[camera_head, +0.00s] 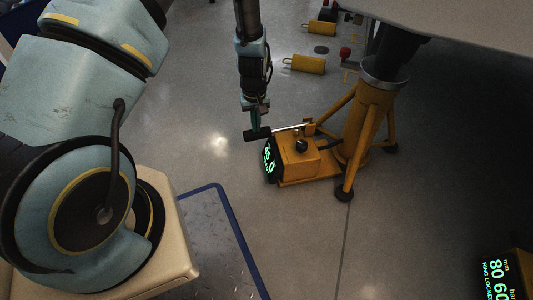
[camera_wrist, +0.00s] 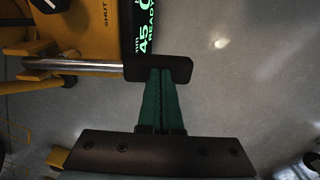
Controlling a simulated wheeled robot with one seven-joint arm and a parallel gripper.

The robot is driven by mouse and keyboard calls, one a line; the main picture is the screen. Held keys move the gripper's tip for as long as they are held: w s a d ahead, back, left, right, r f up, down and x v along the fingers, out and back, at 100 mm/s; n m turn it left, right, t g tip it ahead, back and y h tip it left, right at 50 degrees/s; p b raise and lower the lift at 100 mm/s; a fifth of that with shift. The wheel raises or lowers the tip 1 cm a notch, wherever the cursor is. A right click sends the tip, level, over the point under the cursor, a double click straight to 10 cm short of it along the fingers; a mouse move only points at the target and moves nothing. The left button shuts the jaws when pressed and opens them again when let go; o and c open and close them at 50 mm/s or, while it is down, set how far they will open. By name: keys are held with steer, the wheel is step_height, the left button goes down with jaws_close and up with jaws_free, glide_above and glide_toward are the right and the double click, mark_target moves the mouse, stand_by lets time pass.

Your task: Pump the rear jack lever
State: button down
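The rear jack is a yellow pump unit (camera_head: 297,158) with a green-lit display (camera_head: 269,163), beside a yellow tripod stand (camera_head: 362,130). Its lever is a metal rod (camera_wrist: 85,67) ending in a black grip (camera_wrist: 178,68); the grip also shows in the head view (camera_head: 254,134). My gripper (camera_head: 255,119) points down at the grip from above. In the wrist view, the green fingers of my gripper (camera_wrist: 160,75) lie side by side with almost no gap and meet the black grip. The fingertips are partly hidden at the grip, and no hold around it can be made out.
A second yellow unit with a lit display (camera_head: 500,270) stands at bottom right. Yellow cylinders (camera_head: 308,64) lie on the floor behind. A blue-edged metal plate (camera_head: 213,235) is at lower left. A pale surface (camera_head: 470,18) overhangs the stand. Floor left of the jack is clear.

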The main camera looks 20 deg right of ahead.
step_height(320, 180, up, 8)
steer(key=p, duration=0.6)
steer(key=shift+p, duration=0.3)
steer(key=shift+f, duration=0.1)
steer(key=shift+f+b, duration=2.2)
steer(key=shift+f, duration=2)
step_height(320, 180, up, 8)
steer(key=p, duration=0.7)
steer(key=shift+r, duration=0.2)
steer(key=shift+f+b, duration=2.3)
steer(key=shift+f, duration=1.9)
step_height(320, 180, up, 8)
steer(key=p, duration=0.7)
steer(key=shift+r, duration=0.2)
